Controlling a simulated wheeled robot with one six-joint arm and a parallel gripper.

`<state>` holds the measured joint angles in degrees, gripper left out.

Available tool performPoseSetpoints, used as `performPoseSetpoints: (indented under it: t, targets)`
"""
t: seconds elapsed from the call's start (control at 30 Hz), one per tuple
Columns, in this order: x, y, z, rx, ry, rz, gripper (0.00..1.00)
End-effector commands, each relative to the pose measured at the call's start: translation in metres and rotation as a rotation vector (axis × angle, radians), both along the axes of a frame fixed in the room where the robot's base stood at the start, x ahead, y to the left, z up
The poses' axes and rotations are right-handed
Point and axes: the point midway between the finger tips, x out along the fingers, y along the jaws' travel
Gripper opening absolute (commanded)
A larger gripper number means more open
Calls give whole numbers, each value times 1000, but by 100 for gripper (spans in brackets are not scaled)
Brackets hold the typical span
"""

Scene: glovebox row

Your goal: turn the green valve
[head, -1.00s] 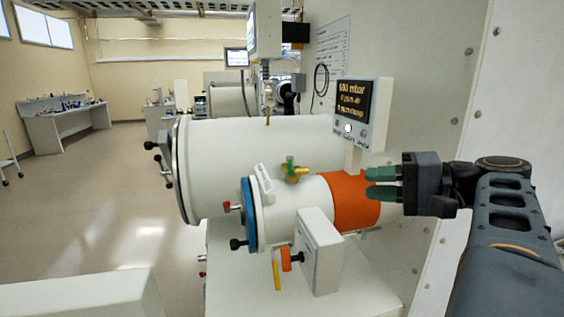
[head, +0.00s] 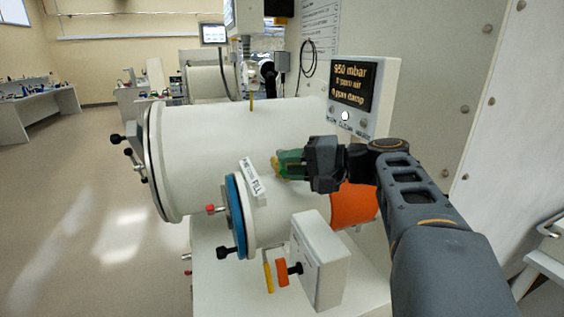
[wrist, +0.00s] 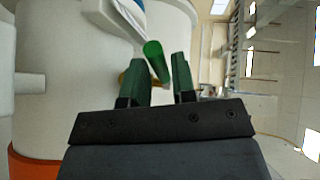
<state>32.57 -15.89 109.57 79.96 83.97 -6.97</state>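The green valve handle (wrist: 156,61) shows in the wrist view as a short green bar, tilted, between and slightly beyond my fingertips. My gripper (wrist: 161,58) has two dark green fingers, spread apart, with a gap visible on the right of the handle. I cannot tell whether the left finger touches it. In the head view my gripper (head: 288,164) is at the valve on top of the small white cylinder (head: 285,215); the fingers mostly hide the handle, and some brass (head: 275,166) shows.
A white tag (head: 250,176) stands near the small cylinder's blue ring (head: 236,215). The large white cylinder (head: 200,150) lies behind. The display (head: 356,95) reads about 950 mbar, above my wrist.

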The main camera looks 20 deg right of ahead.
Motion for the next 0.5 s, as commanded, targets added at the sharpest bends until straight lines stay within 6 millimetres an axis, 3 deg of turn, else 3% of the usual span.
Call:
performPoseSetpoints:
  t: [0.2,0.5]
  targets:
    - [10,12,-3,-1,-1,1,25]
    - [11,14,-4,-1,0,-1,25]
